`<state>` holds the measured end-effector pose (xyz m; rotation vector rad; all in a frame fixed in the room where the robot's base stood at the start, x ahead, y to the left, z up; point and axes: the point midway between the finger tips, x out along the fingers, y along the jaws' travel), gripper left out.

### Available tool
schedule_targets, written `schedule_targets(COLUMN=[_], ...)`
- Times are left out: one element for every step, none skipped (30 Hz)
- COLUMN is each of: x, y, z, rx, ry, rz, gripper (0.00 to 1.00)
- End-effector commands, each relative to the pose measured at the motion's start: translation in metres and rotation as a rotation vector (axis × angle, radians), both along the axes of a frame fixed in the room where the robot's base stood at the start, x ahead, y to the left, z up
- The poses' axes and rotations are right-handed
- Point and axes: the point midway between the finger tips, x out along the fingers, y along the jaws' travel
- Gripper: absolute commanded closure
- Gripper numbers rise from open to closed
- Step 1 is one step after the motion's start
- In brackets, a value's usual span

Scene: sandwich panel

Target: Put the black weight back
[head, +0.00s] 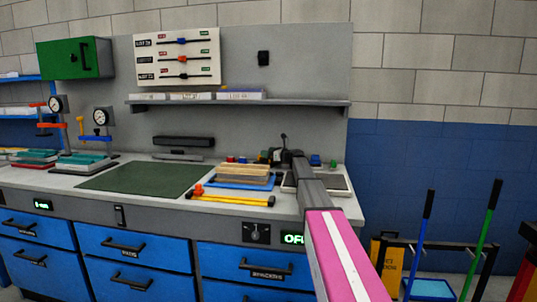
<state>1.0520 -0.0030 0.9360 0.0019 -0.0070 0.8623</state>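My arm reaches from the lower right over the right part of the bench. My gripper (279,157) is small and dark at its end, just behind a layered stack of panels (243,178). I cannot tell whether its fingers are open or shut, or whether they hold anything. I cannot surely pick out the black weight; dark shapes around the gripper run together. A long dark block (183,142) stands at the back of the bench, left of the gripper and apart from it. A pale-edged tray (336,184) with a dark surface lies right of my arm, partly hidden by it.
A green mat (146,179) lies bare at the middle of the bench. A yellow bar (232,200) lies along the front edge. Small red and blue pieces stand behind the stack. Two dial gauges (101,117) stand at left. A shelf (240,104) hangs above.

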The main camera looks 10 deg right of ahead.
Motion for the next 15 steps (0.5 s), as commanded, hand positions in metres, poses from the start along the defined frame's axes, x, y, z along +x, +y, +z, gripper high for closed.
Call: schedule_targets(x=[-0.003,-0.003,-0.003,-0.003,-0.003,-0.007,-0.011,-0.015,-0.02,-0.024,-0.028,-0.034,-0.038,-0.042,-0.047], y=[0.001,0.001,0.001,0.001,0.001,-0.002,-0.007,-0.011,-0.017,-0.022,-0.027,-0.034,-0.038,-0.043,-0.049], z=[-0.01,-0.008,-0.006,-0.003,0.001,0.003,0.003,0.003,0.004,0.004,0.005,0.005,0.006,0.006,0.006], rx=[-0.009,-0.009,-0.009,-0.009,-0.009,-0.009,-0.007,-0.008,-0.007,-0.006,-0.006,-0.006,-0.006,-0.005,-0.005], ry=[0.011,0.011,0.011,0.01,0.009,0.01,0.01,0.009,0.009,0.008,0.008,0.007,0.007,0.006,0.006], rz=[0.003,0.003,0.003,0.004,0.004,0.003,0.002,0.002,0.002,0.001,0.0,0.0,0.001,0.001,0.0], gripper=[0.28,0.28,0.28,0.28,0.28,0.28,0.28,0.28,0.28,0.28,0.28,0.28,0.28,0.28,0.28])
